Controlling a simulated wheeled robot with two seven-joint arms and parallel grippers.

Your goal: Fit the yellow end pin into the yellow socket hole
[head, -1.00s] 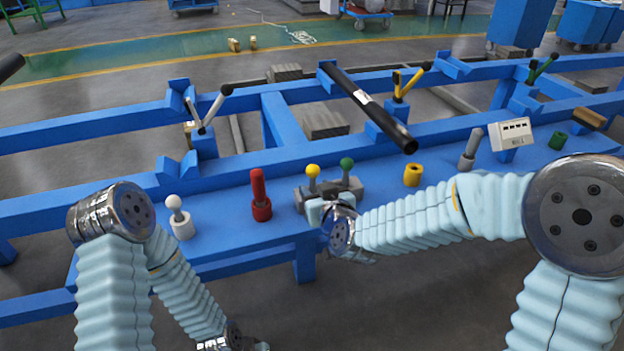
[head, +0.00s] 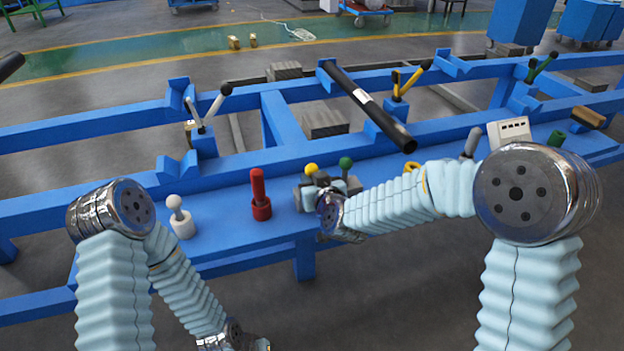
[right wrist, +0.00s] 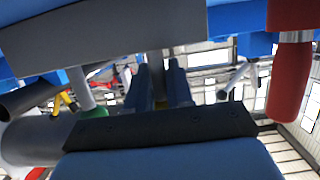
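The yellow end pin shows as a yellow ball knob (head: 311,169) standing upright in a grey holder block (head: 354,185). The yellow socket (head: 411,167) stands on the blue bench to the right, partly hidden behind my right forearm. My right gripper (head: 318,190) is at the front of the grey block, just below the yellow knob; my wrist hides most of it. In the right wrist view its two fingers (right wrist: 160,85) stand apart below the grey block; whether they touch the pin is unclear. My left arm hangs low at the left, its gripper out of view.
A green knob (head: 346,163) stands close right of the yellow one. A red pin in its base (head: 259,195) and a white-knobbed pin (head: 178,214) stand to the left. A grey pin (head: 471,143) and green socket (head: 556,139) are farther right. A black pipe (head: 366,105) lies behind.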

